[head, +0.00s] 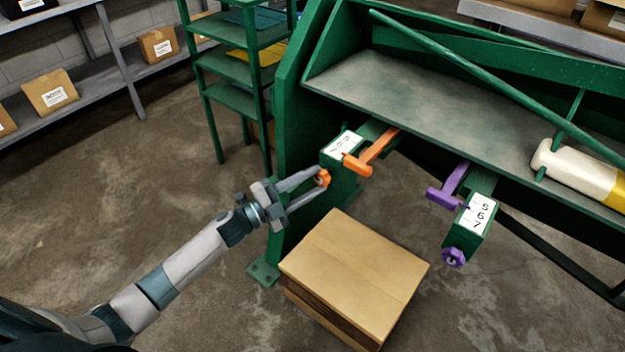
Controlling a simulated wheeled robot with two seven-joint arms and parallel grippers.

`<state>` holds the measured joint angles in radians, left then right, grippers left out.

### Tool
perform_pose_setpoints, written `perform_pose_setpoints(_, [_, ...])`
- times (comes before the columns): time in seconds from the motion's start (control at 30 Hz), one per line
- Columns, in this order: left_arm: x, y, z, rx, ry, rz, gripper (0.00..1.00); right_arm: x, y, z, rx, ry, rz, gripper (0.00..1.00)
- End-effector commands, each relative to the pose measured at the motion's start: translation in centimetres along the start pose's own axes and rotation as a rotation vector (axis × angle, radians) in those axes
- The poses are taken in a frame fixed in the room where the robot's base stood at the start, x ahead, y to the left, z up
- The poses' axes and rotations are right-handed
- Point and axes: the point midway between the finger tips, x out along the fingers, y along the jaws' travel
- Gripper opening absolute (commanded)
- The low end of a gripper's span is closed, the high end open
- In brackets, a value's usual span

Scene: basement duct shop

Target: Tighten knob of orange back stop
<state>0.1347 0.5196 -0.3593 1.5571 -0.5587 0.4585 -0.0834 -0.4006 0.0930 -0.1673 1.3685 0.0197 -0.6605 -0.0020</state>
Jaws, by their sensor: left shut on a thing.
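The orange back stop (374,156) is a T-shaped bar on a green arm with a white number label (343,143), at the front of the green machine. Its orange knob (323,179) sits on the end of that arm. My left gripper (321,183) reaches in from the left and is shut on the orange knob, one finger on each side, hiding part of it. My right gripper is not in view.
A purple back stop (447,195) with a purple knob (453,258) stands to the right. A cardboard box (355,266) is on the floor below. The green machine bed (430,100) spans the back. Open floor lies at the left.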

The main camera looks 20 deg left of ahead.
Motion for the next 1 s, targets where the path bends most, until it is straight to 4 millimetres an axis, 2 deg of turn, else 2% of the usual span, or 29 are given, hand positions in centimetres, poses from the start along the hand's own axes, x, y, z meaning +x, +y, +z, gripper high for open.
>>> perform_pose_setpoints(0.4, [0.1, -1.0, -0.3, 0.366, 0.002, 0.153, 0.14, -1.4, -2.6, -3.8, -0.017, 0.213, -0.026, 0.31])
perform_pose_setpoints(0.73, [0.2, -1.2, -0.4, 0.587, 0.001, 0.244, 0.14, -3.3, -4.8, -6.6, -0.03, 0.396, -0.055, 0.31])
perform_pose_setpoints(0.77, [0.2, -1.2, -0.4, 0.604, 0.0, 0.251, 0.14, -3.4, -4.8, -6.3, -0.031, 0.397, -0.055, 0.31])
perform_pose_setpoints(1.0, [0.2, -1.2, -0.6, 0.729, 0.002, 0.304, 0.14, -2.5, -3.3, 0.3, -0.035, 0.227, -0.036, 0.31])
